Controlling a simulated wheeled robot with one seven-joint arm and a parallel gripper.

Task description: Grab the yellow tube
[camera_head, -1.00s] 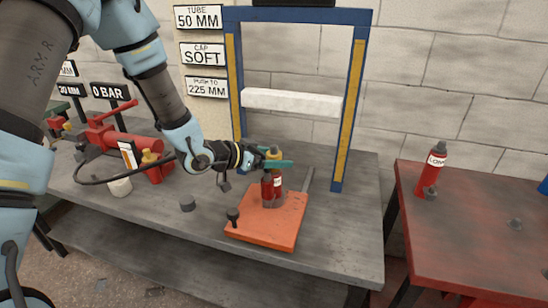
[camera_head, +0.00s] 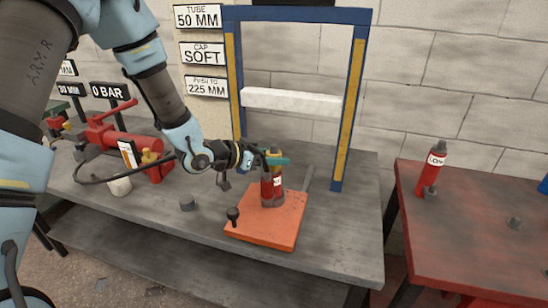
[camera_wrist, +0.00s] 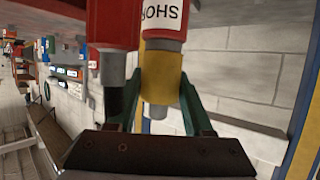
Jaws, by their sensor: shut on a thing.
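The yellow tube (camera_wrist: 161,75) is a short yellow sleeve at the grey neck of a red cylinder with a white label (camera_wrist: 165,14), seen upside down in the wrist view. In the head view the yellow tube (camera_head: 275,151) shows only as a small patch above the jaws. My gripper (camera_head: 277,161) has green fingers, one on each side of the tube. In the wrist view my gripper (camera_wrist: 160,100) is shut on it. The labelled red cylinder (camera_head: 278,181) stands on the orange plate (camera_head: 262,232).
A second red cylinder (camera_wrist: 112,25) stands close beside the held one. A blue frame (camera_head: 359,100) with a white crossbar (camera_head: 291,101) rises behind. A red pump (camera_head: 125,145) stands left; a red table (camera_head: 480,225) is right.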

